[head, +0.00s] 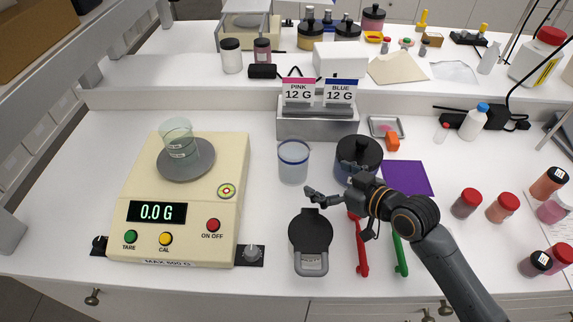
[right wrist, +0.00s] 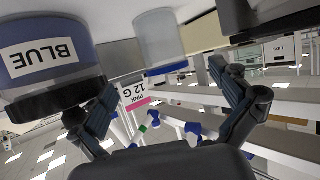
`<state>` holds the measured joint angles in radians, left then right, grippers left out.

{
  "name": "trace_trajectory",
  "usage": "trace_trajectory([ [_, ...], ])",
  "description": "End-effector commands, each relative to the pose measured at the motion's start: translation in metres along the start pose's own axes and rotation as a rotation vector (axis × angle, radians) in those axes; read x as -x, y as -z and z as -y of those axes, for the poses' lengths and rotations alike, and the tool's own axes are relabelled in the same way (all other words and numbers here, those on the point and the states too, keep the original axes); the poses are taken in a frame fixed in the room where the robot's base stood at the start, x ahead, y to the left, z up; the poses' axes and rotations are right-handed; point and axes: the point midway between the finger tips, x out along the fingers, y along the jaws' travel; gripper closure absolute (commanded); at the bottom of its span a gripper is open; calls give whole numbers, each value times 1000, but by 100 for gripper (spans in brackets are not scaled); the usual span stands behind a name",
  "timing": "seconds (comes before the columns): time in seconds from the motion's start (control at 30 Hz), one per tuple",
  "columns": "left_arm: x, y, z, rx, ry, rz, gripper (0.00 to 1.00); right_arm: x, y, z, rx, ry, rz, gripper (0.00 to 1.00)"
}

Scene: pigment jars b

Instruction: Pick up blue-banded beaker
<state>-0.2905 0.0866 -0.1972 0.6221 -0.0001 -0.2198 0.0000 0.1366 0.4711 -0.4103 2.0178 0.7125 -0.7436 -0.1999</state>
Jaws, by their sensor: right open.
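The blue-banded beaker (head: 293,165) stands upright on the white bench, a clear cup with a blue band near its rim. It also shows upside down in the right wrist view (right wrist: 160,38), ahead of and between my fingers. My right gripper (head: 326,188) is open and empty, low over the bench, to the right of and nearer than the beaker, apart from it. In the right wrist view both fingers (right wrist: 163,80) are spread wide. My left gripper is not in view.
A cream scale (head: 135,188) reading 0.0 G holds a green-tinted beaker (head: 177,133). A black round device (head: 310,238) and red and green-handled tools (head: 398,258) lie in front.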

Motion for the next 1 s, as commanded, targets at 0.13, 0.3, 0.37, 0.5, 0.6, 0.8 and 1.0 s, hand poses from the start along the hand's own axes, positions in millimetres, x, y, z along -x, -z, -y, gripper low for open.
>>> trace_trajectory([
  [0.13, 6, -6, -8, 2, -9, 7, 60, -22, 3, 1, -4, 2, -2, 0],
  [0.3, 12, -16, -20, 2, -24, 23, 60, -55, 2, 1, -4, 2, 0, 0],
  [0.37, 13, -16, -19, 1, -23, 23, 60, -64, 2, 0, -3, 0, 0, 0],
  [0.5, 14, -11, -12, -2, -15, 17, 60, -77, 1, 0, -2, 0, 1, 0],
  [0.6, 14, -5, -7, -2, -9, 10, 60, -81, 0, 0, 0, 0, 1, 0],
  [0.8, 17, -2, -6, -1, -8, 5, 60, -105, 2, 1, -3, 2, 1, 0],
  [1.0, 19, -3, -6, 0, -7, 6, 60, -129, 1, 0, -3, 0, 1, 0],
])
